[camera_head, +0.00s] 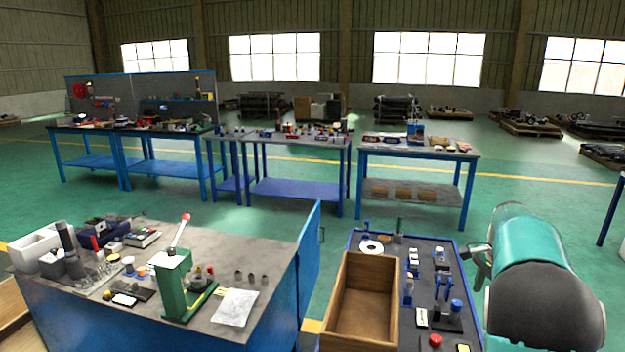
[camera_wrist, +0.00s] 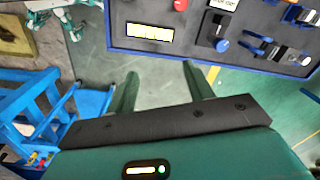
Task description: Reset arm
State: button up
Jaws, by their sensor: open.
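My gripper (camera_wrist: 160,80) shows in the wrist view with its two green fingers spread apart. Nothing is between the fingers; only floor shows there. In the camera_head view my teal arm is at the lower right, beside the dark blue-rimmed bench (camera_head: 393,240). In the wrist view that bench's panel (camera_wrist: 135,15) lies beyond the fingertips, apart from them.
An open wooden box (camera_head: 365,310) and small tools stand on the blue-rimmed bench. A red button (camera_head: 435,340) is near its front. At left is a grey-topped workbench (camera_head: 225,255) with a green press (camera_head: 175,285). Tables (camera_head: 415,150) stand farther back, with open green floor between.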

jog(key=s+a+r+n+t, duration=0.3)
jog(key=s+a+r+n, duration=0.6)
jog(key=s+a, duration=0.55)
jog(key=s+a+f+n+t, duration=0.2)
jog(key=s+a+n, duration=0.5)
jog(key=s+a, duration=0.5)
jog(key=s, duration=0.4)
